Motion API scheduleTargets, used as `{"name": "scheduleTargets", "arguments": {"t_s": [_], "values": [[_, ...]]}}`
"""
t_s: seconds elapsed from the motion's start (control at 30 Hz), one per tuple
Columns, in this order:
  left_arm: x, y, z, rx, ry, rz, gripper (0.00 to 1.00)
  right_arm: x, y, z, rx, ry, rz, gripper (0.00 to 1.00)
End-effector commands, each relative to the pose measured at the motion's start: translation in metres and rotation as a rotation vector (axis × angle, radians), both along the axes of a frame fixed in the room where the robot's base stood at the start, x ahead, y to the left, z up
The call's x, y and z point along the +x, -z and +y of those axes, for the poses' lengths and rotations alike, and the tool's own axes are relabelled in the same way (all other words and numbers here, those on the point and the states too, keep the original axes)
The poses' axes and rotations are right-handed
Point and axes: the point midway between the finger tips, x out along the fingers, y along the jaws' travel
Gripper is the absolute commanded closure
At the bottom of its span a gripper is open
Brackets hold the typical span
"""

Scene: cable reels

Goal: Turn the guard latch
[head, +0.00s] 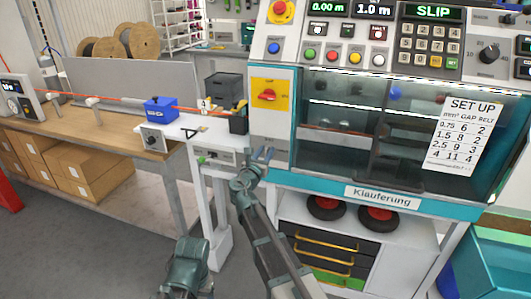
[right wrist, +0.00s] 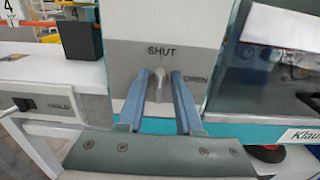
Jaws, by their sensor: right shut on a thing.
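The guard latch (right wrist: 157,85) is a small pale metal lever on a grey plate in the right wrist view. It stands nearly upright, its top toward the word SHUT; the word OPEN is to its right, partly covered by a finger. My right gripper (right wrist: 159,88) has its two blue-grey fingers on either side of the lever and is shut on it. In the head view, my right gripper (head: 263,154) is at the machine's front, left of the window, and hides the latch. My left gripper does not show clearly; only a part of my arm is at the bottom.
A yellow plate with a red rotary switch (head: 267,96) is above the latch. The clear guard window (head: 345,120) is to the right. A white bench (head: 190,130) with a blue box (head: 160,110) and a black holder (head: 238,121) is close on the left.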

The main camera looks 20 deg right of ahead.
Motion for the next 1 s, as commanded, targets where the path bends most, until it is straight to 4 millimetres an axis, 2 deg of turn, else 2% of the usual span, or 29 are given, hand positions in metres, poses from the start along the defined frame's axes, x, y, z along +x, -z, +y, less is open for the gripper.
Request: {"name": "scheduleTargets", "arguments": {"t_s": [0.37, 1.0], "values": [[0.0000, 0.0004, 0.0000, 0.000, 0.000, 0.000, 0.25, -0.0015, 0.0004, -0.0014, 0.132, 0.000, -0.089, 1.00], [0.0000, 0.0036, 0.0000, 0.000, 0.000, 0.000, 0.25, -0.0048, 0.0037, -0.0063, 0.629, 0.000, -0.425, 1.00]]}}
